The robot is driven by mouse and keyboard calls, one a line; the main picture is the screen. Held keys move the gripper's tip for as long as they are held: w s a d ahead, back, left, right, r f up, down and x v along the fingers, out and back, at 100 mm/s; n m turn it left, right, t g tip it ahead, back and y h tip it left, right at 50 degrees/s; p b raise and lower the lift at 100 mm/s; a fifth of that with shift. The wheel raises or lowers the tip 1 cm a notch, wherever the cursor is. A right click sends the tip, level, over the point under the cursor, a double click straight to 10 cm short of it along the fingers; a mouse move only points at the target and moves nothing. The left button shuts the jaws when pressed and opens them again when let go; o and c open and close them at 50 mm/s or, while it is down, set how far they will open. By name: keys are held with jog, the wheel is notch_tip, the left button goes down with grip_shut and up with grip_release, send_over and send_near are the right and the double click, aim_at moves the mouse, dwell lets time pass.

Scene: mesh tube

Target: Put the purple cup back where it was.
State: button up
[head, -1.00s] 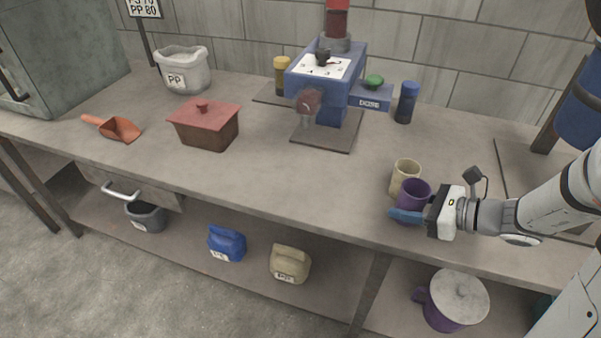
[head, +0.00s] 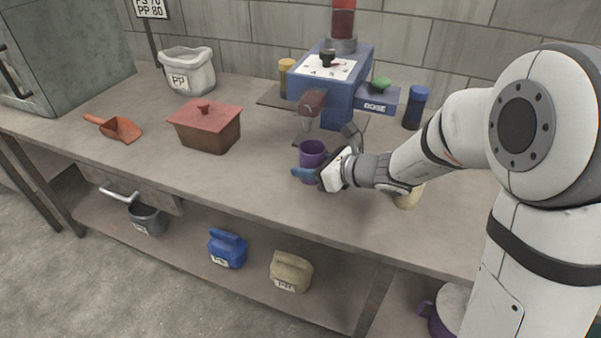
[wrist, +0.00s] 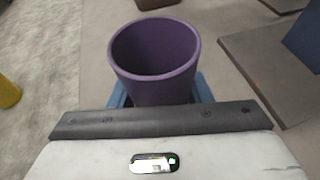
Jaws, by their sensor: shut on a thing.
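The purple cup (head: 312,155) is upright in my gripper (head: 308,175), in front of the blue machine in the head view. My gripper is shut on it, with blue fingers around its sides. In the wrist view the cup (wrist: 155,58) is seen from above and its inside looks empty. The blue fingers (wrist: 203,88) show beside it. I cannot tell whether the cup's base touches the bench.
The blue machine (head: 328,85) stands behind the cup, with its nozzle and base plate close by. A red-lidded box (head: 205,127) is to the left. A cream cup (head: 408,197) is partly hidden by my arm. Bench (head: 245,185) is clear in front of the box.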

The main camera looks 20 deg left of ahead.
jog(key=shift+w+a, duration=0.1)
jog(key=shift+a, duration=0.4)
jog(key=f+b, duration=0.1)
jog(key=a+f+b, duration=0.1)
jog(key=f, duration=0.1)
jog(key=shift+f, duration=0.2)
jog(key=shift+w+f+b, duration=0.1)
jog(key=shift+f+b, duration=0.05)
jog(key=shift+b, duration=0.15)
jog(key=shift+d, duration=0.1)
jog(key=shift+f, duration=0.1)
jog(key=o, duration=1)
